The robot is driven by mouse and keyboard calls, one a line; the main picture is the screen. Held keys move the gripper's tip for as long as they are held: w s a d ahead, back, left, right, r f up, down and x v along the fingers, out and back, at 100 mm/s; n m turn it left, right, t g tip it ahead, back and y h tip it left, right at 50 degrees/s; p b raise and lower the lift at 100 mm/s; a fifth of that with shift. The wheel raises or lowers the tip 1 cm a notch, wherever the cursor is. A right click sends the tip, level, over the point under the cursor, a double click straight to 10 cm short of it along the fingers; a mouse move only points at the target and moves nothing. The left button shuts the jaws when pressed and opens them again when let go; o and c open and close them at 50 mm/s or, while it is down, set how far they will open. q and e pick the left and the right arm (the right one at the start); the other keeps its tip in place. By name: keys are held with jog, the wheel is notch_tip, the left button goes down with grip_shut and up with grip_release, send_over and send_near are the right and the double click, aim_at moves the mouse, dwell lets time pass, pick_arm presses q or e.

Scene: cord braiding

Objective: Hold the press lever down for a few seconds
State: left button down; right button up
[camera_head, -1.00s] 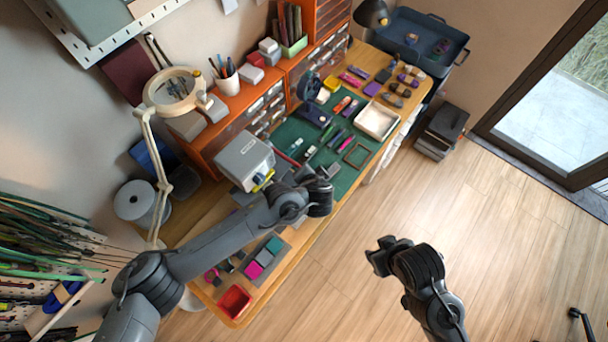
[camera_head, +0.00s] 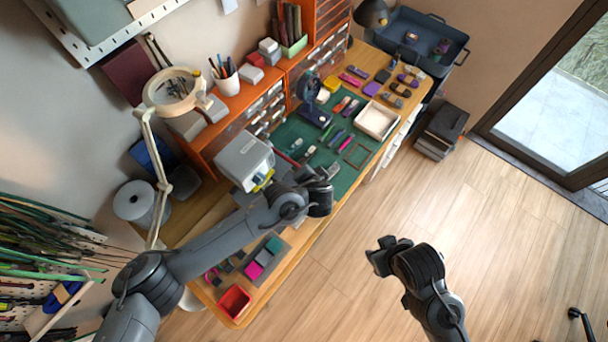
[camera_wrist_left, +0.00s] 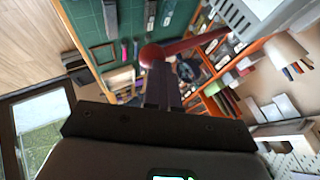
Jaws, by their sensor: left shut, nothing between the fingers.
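The grey press (camera_head: 244,160) stands on the workbench, left of the green mat; its corner shows at top right in the left wrist view (camera_wrist_left: 250,14). Its red lever (camera_wrist_left: 200,42) with a round red knob (camera_wrist_left: 151,54) reaches out from it in the left wrist view. My left gripper (camera_head: 325,172) is beside the press, over the mat edge. In the left wrist view its fingers (camera_wrist_left: 160,82) are shut and empty, with the tips at the knob; I cannot tell whether they touch it. My right gripper (camera_head: 378,254) hangs over the floor, away from the bench; its opening is unclear.
The green mat (camera_head: 292,131) holds pens, a small frame (camera_head: 356,155) and a dark blue fan (camera_head: 309,90). A white tray (camera_head: 377,120) is at its right. A magnifier lamp (camera_head: 158,165) stands left of the press, a red tray (camera_head: 235,301) at the bench's near end.

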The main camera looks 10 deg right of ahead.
pick_arm(q)
jog(key=shift+g, duration=0.4)
jog(key=f, duration=0.1)
jog(key=a+f, duration=0.1)
jog(key=f, duration=0.1)
jog(key=s+a+f, duration=0.1)
jog(key=f, duration=0.1)
pick_arm(e)
jog(key=shift+f, duration=0.4)
pick_arm(q)
notch_tip(320, 180, up, 8)
jog(key=w+d+p, duration=0.1)
jog(key=p, duration=0.4)
jog(key=s+v, duration=0.1)
jog(key=v, duration=0.9)
jog(key=shift+d+f+t, duration=0.25)
jog(key=shift+d+t, duration=0.15)
jog(key=shift+d, duration=0.05)
pick_arm(e)
jog(key=shift+w+d+r, duration=0.1)
jog(key=shift+w+r, duration=0.05)
jog(key=shift+r, duration=0.7)
jog(key=shift+w+d+r, duration=0.1)
jog(key=shift+w+r, duration=0.05)
jog(key=shift+r, duration=0.75)
jog(key=shift+w+d+r, duration=0.1)
jog(key=shift+w+r, duration=0.05)
jog(key=shift+r, duration=0.7)
pick_arm(q)
jog(key=shift+s, duration=0.1)
